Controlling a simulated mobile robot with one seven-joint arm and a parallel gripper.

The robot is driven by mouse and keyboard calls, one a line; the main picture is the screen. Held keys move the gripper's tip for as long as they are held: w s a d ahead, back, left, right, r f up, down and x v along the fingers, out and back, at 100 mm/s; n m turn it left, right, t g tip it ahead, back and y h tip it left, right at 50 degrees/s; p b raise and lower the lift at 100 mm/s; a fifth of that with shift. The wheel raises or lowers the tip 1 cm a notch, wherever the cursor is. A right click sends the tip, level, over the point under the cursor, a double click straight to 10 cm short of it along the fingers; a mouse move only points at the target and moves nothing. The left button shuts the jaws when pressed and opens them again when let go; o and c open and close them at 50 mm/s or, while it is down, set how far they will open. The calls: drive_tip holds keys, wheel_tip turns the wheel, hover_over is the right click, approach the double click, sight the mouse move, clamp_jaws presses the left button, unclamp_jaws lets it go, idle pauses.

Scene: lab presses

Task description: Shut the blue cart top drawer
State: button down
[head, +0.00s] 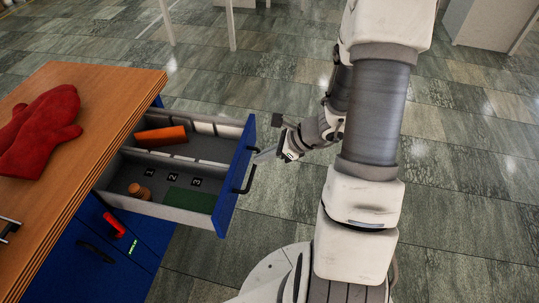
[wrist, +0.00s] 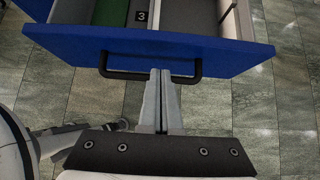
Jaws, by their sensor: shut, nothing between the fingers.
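The blue cart's top drawer (head: 230,178) is pulled out to the right in the head view. Inside it lie an orange block, a small brown round piece, numbered labels and a green patch. Its blue front with a black bar handle (wrist: 150,77) spans the upper part of the wrist view. My gripper (wrist: 161,72) is shut and empty, its fingertips at the middle of the handle; I cannot tell whether they touch it. In the head view my gripper (head: 258,156) is just right of the drawer front.
The cart's wooden top (head: 88,120) carries a red mitt (head: 42,128). Below the top drawer is another blue front with a black handle (head: 95,252) and a red item (head: 114,226). Tiled floor to the right is clear; white table legs stand at the back.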

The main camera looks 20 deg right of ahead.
sight(242, 166)
drive_tip(key=b+x, duration=0.1)
drive_tip(key=x, duration=0.3)
drive_tip(key=shift+w, duration=0.1)
drive_tip(key=shift+a, duration=0.1)
